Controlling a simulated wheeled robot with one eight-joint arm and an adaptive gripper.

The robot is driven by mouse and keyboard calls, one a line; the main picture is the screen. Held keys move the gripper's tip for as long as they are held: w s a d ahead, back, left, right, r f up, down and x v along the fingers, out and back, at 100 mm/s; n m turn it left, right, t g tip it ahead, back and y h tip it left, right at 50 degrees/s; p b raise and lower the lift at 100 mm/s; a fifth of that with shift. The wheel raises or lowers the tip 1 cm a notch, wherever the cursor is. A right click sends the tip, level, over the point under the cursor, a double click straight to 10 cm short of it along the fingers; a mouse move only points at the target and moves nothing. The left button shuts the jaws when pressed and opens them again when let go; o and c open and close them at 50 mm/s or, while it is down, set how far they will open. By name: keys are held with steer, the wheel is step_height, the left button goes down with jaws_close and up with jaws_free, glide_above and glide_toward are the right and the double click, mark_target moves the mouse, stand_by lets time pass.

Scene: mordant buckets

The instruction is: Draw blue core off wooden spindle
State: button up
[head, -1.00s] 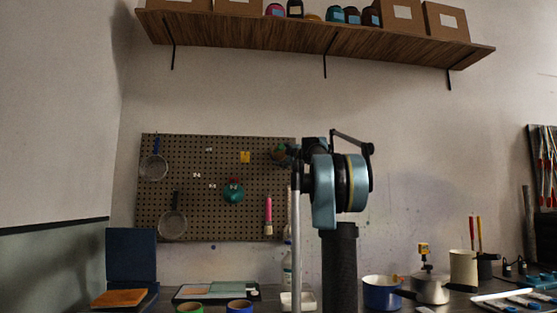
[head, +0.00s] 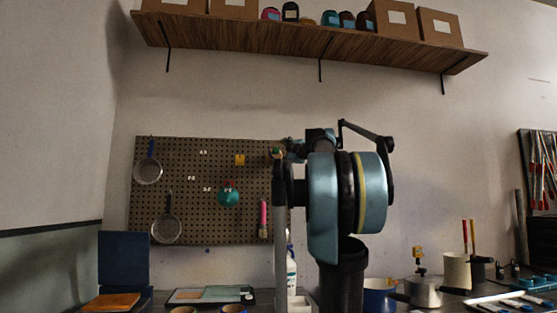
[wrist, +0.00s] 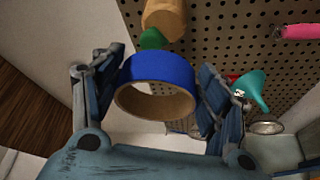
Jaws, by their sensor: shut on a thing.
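The blue core (wrist: 160,68), a short ring with a tan inner wall, is between the two fingers of my gripper (wrist: 161,72) in the wrist view. The fingers press on its left and right sides. The wooden spindle (wrist: 165,17) shows above and beyond the core, with a green piece (wrist: 152,39) by its lower end. No spindle shows in the core's hole, and the core looks apart from it, though the depth gap is hard to judge. In the head view my gripper (head: 283,150) is small in front of the pegboard's upper right; my arm hides much there.
The pegboard (head: 180,215) carries sieves, a teal funnel (head: 228,196) and a pink-handled brush (head: 264,218). Rings, a tray, a white bottle (head: 291,275) and pots stand on the bench below. A wooden shelf (head: 300,50) with boxes hangs above. Open air lies before the pegboard.

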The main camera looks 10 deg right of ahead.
steer(key=shift+s, duration=1.3)
steer(key=shift+s+r, duration=0.1)
steer(key=s, duration=0.7)
steer(key=shift+s, duration=0.15)
stand_by(0.7)
stand_by(0.5)
